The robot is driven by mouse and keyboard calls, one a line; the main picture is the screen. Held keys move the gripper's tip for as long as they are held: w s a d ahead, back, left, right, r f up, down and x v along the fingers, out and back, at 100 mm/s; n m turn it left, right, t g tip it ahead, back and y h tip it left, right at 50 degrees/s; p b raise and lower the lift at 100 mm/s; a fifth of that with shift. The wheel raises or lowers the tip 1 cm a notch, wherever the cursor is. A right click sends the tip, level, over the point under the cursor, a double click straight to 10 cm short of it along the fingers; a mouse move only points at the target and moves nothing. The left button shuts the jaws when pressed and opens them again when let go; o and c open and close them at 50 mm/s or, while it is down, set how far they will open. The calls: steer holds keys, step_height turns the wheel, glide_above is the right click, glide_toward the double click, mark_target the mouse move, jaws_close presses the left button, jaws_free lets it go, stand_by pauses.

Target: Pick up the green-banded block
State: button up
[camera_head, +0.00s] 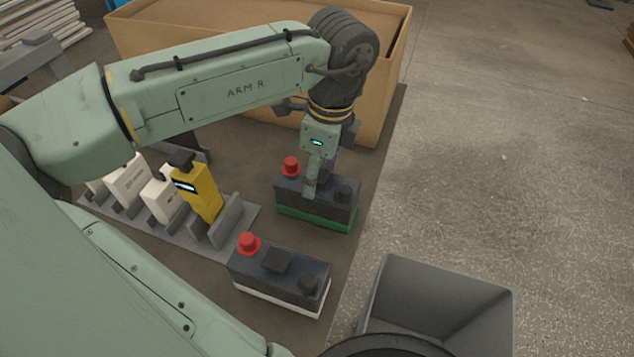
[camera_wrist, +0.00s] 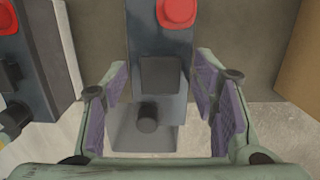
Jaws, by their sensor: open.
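The green-banded block (camera_head: 312,217) is a dark box with a green band around its base, a red knob and a black knob on top. It sits on the floor near the carton. My gripper (camera_head: 313,183) is over its middle, pointing down. In the wrist view the same dark block (camera_wrist: 160,40) lies between the spread fingers of my gripper (camera_wrist: 163,85), its raised middle handle between the pads. Gaps show on both sides, so the fingers do not grip it. The near finger hides part of the block in the head view.
A similar white-banded block (camera_head: 282,277) lies nearer the camera; it also shows at the left of the wrist view (camera_wrist: 35,60). A rack (camera_head: 235,220) holds a yellow unit (camera_head: 198,192) and white ones. A grey bin (camera_head: 440,275) stands right; a large carton (camera_head: 385,95) is behind.

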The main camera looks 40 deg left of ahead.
steer(key=shift+c, duration=0.5)
jaws_close()
steer(key=shift+r, duration=0.1)
stand_by(0.4)
